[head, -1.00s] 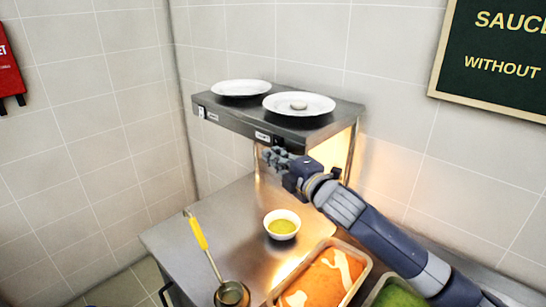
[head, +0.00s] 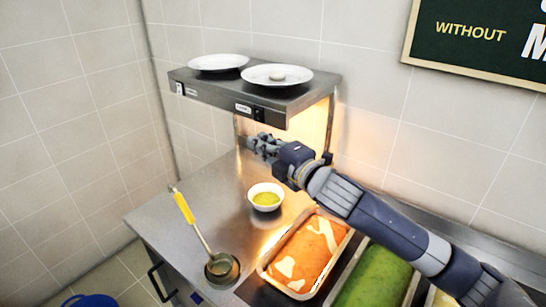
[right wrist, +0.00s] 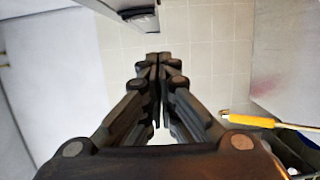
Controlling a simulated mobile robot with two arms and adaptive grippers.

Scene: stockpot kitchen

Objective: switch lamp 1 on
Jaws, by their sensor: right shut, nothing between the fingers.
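A steel heat-lamp shelf (head: 210,90) stands over the counter. Its front edge has one small switch with a white label (head: 180,89) at the left end and a dark switch (head: 258,114) beside a white label (head: 243,108) further right. The lettering is too small to read, so I cannot tell which is lamp 1. A warm glow shows under the shelf's right part. My right gripper (head: 252,145) is shut and empty, below the right-hand switch and apart from it. In the right wrist view its fingertips (right wrist: 153,58) are together, below a shelf end with a dark switch (right wrist: 139,14).
Two white plates (head: 219,62) (head: 296,77) sit on the shelf. Below are a soup bowl (head: 266,203), a yellow-handled ladle (head: 184,207) in a small pot, an orange-filled pan (head: 306,250) and a green-filled pan (head: 372,281).

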